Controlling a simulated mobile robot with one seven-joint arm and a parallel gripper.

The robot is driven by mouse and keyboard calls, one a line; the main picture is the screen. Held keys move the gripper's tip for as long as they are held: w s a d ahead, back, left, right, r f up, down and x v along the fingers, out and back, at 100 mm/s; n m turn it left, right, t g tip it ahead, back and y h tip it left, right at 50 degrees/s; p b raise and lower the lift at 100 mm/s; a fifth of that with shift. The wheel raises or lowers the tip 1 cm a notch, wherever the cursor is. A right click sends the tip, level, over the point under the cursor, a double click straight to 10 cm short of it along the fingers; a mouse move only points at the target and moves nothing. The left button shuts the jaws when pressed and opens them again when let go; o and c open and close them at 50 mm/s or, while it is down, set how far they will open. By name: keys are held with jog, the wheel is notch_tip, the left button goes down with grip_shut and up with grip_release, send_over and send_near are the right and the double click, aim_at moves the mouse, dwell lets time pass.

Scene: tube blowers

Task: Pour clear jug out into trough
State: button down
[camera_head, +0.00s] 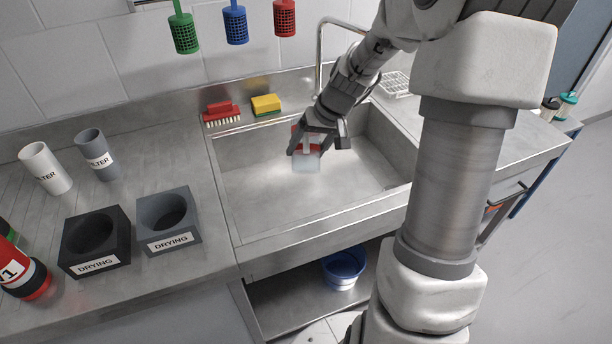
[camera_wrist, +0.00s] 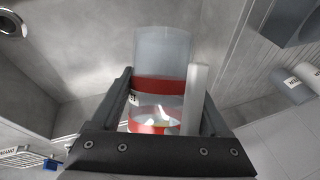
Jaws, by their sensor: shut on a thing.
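The clear jug (camera_head: 306,163) has red bands and is held over the metal trough (camera_head: 255,195), the sink basin in the counter. My gripper (camera_head: 318,139) is shut on it, with a dark finger on each side. In the wrist view the jug (camera_wrist: 162,50) sits between the fingers (camera_wrist: 165,108), its frosty clear end pointing away from the palm and a pale upright bar beside it. In the head view that clear end hangs lowest, over the basin floor. I cannot make out any liquid flowing. The drain (camera_wrist: 10,24) shows in the wrist view.
A red brush (camera_head: 221,112) and a yellow sponge (camera_head: 266,103) lie on the back ledge. A tap (camera_head: 320,55) rises behind the basin. Black (camera_head: 95,242) and grey (camera_head: 168,219) drying blocks stand left. A blue bucket (camera_head: 344,266) sits below. The basin floor is clear.

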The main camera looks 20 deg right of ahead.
jog(key=shift+f+t+b, duration=0.15)
jog(key=shift+t+b, duration=0.15)
jog(key=shift+b, duration=0.7)
jog(key=t+b, duration=0.1)
jog(key=b, duration=0.2)
jog(key=shift+h, duration=0.3)
jog(key=t+b, duration=0.1)
jog(key=b, duration=0.4)
jog(key=r+t+h+b, duration=0.1)
jog(key=b, duration=0.4)
jog(key=shift+n+t, duration=0.4)
jog(key=shift+r+b, duration=0.1)
jog(key=shift+b, duration=0.4)
jog(key=shift+r+t+b, duration=0.3)
jog(key=shift+b, duration=0.2)
jog(key=shift+f+b, duration=0.1)
jog(key=shift+b, duration=0.2)
jog(key=shift+f+b, duration=0.1)
jog(key=shift+b, duration=0.5)
jog(key=shift+t+b, duration=0.3)
jog(key=shift+b, duration=0.2)
